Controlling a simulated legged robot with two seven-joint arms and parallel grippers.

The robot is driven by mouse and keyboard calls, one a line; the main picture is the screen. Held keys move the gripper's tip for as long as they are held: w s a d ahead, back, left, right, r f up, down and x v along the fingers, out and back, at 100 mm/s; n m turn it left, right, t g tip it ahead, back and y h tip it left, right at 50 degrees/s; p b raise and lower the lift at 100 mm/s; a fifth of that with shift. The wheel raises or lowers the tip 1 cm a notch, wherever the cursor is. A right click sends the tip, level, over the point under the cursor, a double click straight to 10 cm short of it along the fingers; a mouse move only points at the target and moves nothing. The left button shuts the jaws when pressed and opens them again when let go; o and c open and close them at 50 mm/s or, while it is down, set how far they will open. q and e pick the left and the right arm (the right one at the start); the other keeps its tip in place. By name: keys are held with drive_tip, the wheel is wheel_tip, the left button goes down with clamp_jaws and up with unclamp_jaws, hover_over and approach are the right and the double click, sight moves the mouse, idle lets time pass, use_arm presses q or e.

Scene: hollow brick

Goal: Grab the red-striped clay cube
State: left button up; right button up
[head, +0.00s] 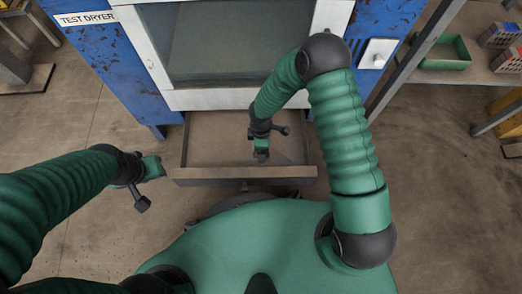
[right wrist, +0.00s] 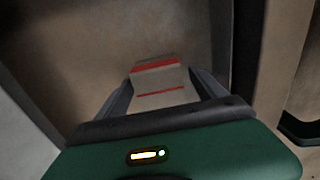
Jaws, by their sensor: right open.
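The red-striped clay cube (right wrist: 160,88) shows in the right wrist view as a pale block with red bands. It sits in the open drawer (head: 200,174), between the two fingers of my right gripper (right wrist: 162,92). The fingers are open on either side of it; whether either one touches it I cannot tell. In the head view my right gripper (head: 261,156) reaches down into the drawer and hides the cube. My left gripper (head: 154,167) is outside the drawer, to its left, with no object visible in it; its jaw state is unclear.
The blue, rusty test dryer (head: 115,65) with its glass window stands behind the drawer. The drawer walls surround my right gripper closely. On a shelf at the right are a green tray (head: 445,64) and hollow bricks (head: 500,36).

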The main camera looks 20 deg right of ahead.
drive_tip(key=shift+c, duration=0.6)
drive_tip(key=c, duration=1.3)
